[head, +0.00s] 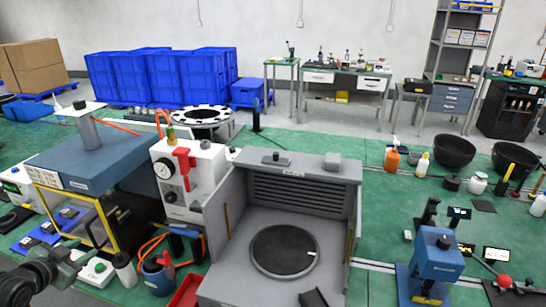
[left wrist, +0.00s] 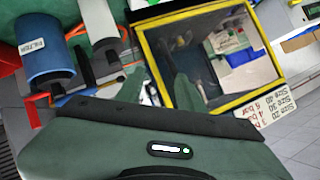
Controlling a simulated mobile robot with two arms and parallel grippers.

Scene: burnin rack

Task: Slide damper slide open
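I cannot tell for sure which part is the damper slide. A pale flat plate with a small dark knob (head: 80,106) sits on top of an upright grey pipe (head: 88,133) on the blue-topped cabinet (head: 95,160). The cabinet has a yellow-framed window, which also fills the upper right of the left wrist view (left wrist: 208,55). A grey hood (head: 285,166) with a dark knob stands at the middle. My left gripper (head: 75,264) is low at the left edge, in front of the cabinet and well below the plate. Its fingertips are unclear. My right gripper is out of view.
A white gauge unit (head: 190,178) with a red handle stands between cabinet and hood. A blue pot (head: 158,272), a red tray (head: 187,291) and orange hoses crowd the floor near my left arm. A blue press (head: 436,256) is at the right.

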